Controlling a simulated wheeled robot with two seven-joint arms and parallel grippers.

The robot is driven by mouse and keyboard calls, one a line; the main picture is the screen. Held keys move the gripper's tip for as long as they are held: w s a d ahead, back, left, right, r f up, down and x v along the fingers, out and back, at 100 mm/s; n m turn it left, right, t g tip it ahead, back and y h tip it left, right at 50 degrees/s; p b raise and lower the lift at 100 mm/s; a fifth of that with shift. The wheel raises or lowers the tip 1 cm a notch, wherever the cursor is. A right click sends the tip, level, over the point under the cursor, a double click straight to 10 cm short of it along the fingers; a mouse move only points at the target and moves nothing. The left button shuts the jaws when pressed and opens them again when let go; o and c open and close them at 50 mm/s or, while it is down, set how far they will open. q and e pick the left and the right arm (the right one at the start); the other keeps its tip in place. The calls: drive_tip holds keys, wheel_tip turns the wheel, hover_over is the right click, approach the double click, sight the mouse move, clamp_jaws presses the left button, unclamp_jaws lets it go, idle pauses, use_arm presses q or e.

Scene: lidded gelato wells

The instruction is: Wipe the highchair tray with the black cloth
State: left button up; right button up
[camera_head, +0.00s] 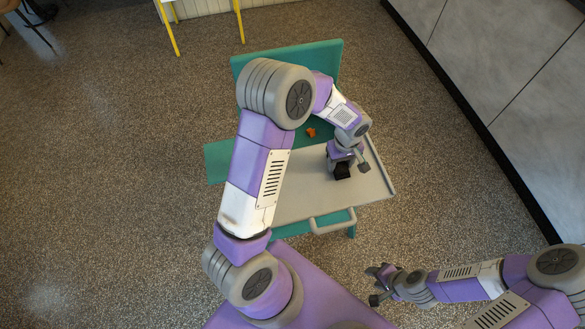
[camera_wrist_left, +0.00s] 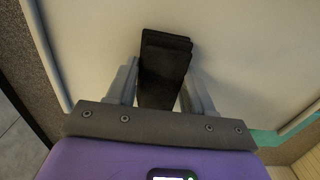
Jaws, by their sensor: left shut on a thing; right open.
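The highchair tray (camera_head: 378,190) is pale grey and flat, on a teal highchair (camera_head: 285,60). My left gripper (camera_head: 345,163) is over the right part of the tray, shut on the black cloth (camera_head: 342,172). In the left wrist view the cloth (camera_wrist_left: 163,65) is a dark folded block between the fingers, against the pale tray (camera_wrist_left: 90,35). I cannot tell whether the cloth touches the tray. A small orange lump (camera_head: 311,132) is at the tray's far side. My left arm hides the tray's left part. My right gripper (camera_head: 374,285) is open and empty, in front of the highchair.
A grey handle (camera_head: 333,221) sticks out at the near edge of the tray. Grey wall panels (camera_head: 510,70) stand along the right. A piece of furniture with yellow legs (camera_head: 240,22) is at the back. The speckled floor (camera_head: 110,150) at the left is clear.

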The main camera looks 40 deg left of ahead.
use_arm(q)
wheel_tip(320, 180, up, 4)
drive_tip(key=shift+f+p, duration=0.2)
drive_tip(key=shift+p, duration=0.8)
drive_tip(key=shift+r+p, duration=1.6)
drive_tip(key=shift+r, duration=0.65)
